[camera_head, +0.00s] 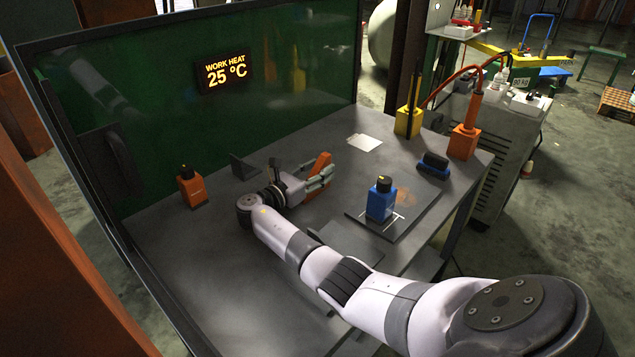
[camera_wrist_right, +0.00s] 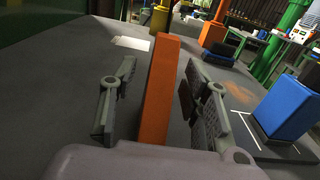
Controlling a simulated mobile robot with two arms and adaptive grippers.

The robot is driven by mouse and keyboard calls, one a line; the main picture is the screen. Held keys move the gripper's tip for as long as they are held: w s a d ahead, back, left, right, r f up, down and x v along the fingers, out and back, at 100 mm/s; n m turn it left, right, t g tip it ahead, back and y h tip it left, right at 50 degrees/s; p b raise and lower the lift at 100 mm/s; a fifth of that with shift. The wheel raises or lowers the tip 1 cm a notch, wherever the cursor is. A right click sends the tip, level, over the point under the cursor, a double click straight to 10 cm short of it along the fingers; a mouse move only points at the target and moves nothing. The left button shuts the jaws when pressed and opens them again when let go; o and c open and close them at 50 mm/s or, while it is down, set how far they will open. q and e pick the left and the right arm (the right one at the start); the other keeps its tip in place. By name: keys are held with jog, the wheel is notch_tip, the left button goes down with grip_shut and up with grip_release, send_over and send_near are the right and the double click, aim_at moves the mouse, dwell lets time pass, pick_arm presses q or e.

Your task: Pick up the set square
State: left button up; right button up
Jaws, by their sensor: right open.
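An orange bar-like piece (camera_head: 321,163), which looks like the set square, stands on the grey table; its full shape is hidden. My right gripper (camera_head: 318,181) is low over the table at this piece. In the right wrist view the orange piece (camera_wrist_right: 160,95) rises between the two open fingers, with a visible gap on each side. The fingers are around it but not closed on it. My left gripper is not in view.
A blue block with a black top (camera_head: 381,201) stands on a dark plate to the right. An orange bottle-like block (camera_head: 191,187) and a dark angled piece (camera_head: 242,168) are to the left. White sheets (camera_head: 364,143) lie behind. A green panel (camera_head: 140,130) bounds the table's back.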

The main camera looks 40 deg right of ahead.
jog(key=shift+c, duration=0.5)
grip_shut()
jog(key=shift+r, duration=0.1)
